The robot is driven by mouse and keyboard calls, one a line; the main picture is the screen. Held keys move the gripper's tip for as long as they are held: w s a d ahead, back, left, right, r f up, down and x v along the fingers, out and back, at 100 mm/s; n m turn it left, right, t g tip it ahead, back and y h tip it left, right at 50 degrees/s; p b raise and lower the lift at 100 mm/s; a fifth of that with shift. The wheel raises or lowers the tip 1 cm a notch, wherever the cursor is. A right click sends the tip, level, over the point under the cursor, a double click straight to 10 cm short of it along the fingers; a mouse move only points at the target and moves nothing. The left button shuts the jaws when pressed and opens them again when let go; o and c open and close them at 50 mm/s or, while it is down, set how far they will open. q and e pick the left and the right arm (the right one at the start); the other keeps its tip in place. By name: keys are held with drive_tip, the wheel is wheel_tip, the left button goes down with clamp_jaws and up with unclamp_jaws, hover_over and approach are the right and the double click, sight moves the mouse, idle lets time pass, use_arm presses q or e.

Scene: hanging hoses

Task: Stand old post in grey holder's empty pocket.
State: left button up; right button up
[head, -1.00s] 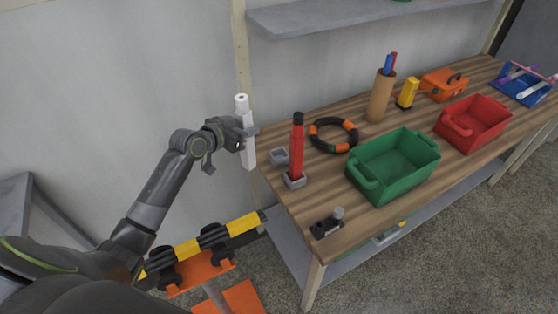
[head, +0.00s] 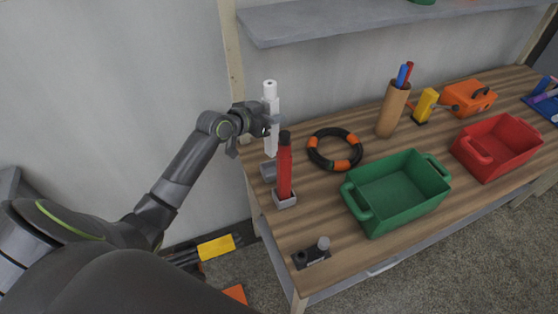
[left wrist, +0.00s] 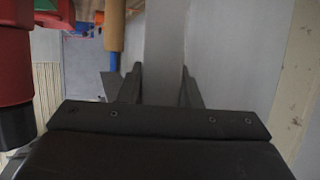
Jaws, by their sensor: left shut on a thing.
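A white post (head: 270,95) stands upright in my left gripper (head: 267,124), which is shut around its middle. In the left wrist view the post (left wrist: 166,45) runs pale between the two fingers. The grey holder (head: 285,202) sits at the table's left end. Its front pocket holds a red post (head: 284,170) with a black top. Its rear pocket (head: 267,172) shows beside the red post, partly hidden by it. The white post's lower end is above and close to that rear pocket; I cannot tell whether they touch. The right gripper is not in view.
A black and orange ring (head: 335,150), a green bin (head: 400,190) and a red bin (head: 497,148) are to the right. A cardboard tube (head: 392,108) with pens stands behind. A small black fixture (head: 311,254) sits at the front edge. A grey shelf (head: 370,22) hangs above.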

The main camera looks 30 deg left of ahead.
sight(267, 141)
use_arm(q)
drive_tip(key=f+b, duration=0.1)
drive_tip(key=f, duration=0.1)
drive_tip(key=f+b, duration=0.4)
drive_tip(key=shift+s+a, duration=0.15)
drive_tip(key=shift+s, duration=0.15)
drive_tip(key=shift+f+b, duration=0.3)
drive_tip(key=shift+b, duration=0.05)
wheel_tip(267, 141, down, 3)
drive_tip(key=b, duration=0.3)
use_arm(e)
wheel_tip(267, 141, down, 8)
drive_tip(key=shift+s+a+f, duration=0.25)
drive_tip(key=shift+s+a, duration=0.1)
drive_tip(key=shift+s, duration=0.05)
